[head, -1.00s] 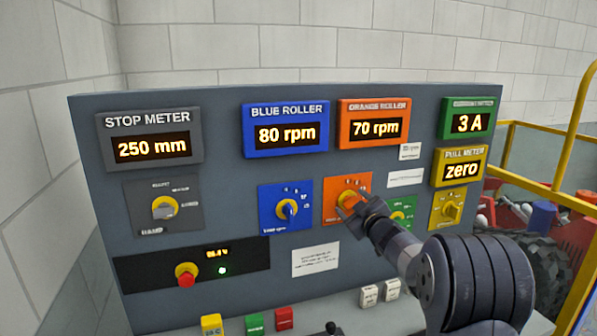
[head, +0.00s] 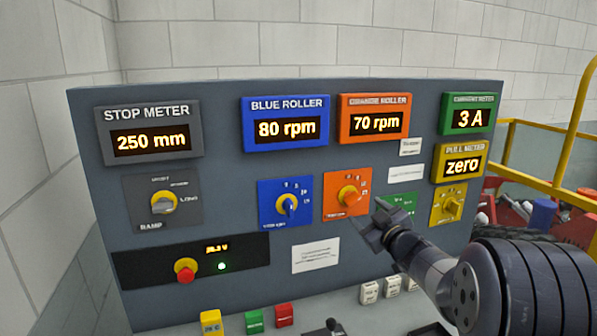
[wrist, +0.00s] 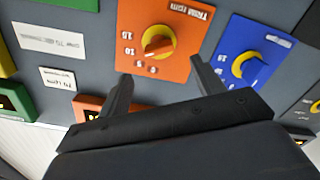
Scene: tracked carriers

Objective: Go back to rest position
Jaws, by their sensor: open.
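My gripper (head: 372,222) is open and empty in the head view, just right of and below the orange knob (head: 349,196) and apart from it. In the wrist view my gripper (wrist: 160,78) shows two spread dark fingers, with the orange knob (wrist: 157,42) beyond them and nothing held. The orange roller display (head: 375,122) reads 70 rpm. My gripper and arm hide part of the green dial plate (head: 404,201).
The grey control panel (head: 225,188) also carries the blue knob (head: 286,204), the stop meter knob (head: 164,204), the yellow knob (head: 452,206) and a red button (head: 185,270). Several coloured buttons and a small lever (head: 333,325) sit on the ledge below. A yellow rail (head: 545,186) stands right.

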